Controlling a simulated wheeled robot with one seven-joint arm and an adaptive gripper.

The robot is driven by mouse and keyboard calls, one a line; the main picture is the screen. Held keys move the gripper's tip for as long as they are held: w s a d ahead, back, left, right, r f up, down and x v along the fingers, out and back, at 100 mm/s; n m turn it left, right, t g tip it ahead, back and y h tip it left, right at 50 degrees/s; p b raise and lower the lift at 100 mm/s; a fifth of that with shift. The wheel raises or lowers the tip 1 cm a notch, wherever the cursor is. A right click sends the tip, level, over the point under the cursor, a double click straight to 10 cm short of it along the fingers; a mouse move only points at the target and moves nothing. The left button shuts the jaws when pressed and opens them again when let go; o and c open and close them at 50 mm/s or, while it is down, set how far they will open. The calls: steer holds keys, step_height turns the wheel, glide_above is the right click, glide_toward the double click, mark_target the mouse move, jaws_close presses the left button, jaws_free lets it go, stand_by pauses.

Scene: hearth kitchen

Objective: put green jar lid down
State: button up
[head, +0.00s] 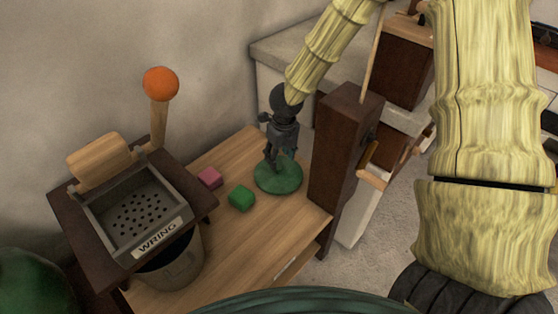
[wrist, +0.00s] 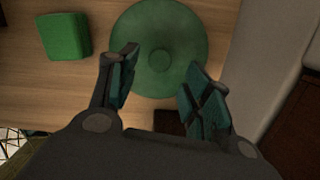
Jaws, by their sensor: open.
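The green jar lid (head: 278,180) is a round green disc that appears to lie flat on the wooden table top. In the wrist view the lid (wrist: 160,22) shows a round knob at its middle. My gripper (head: 278,158) points down over the lid. In the wrist view its dark fingers (wrist: 160,76) are spread apart, with the knob between and just beyond their tips and nothing held. The gripper covers part of the lid in the head view, so the exact gap between fingers and lid is hard to tell.
A green cube (head: 241,198) sits left of the lid, with a pink cube (head: 210,178) behind it. A wringer box (head: 137,212) over a bucket stands at the left, its lever topped by an orange ball (head: 160,84). A dark wooden post (head: 342,145) stands close at the right.

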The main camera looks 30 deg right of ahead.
mark_target(281, 169)
step_height(281, 169, up, 6)
steer(key=p, duration=0.1)
steer(key=shift+s, duration=0.4)
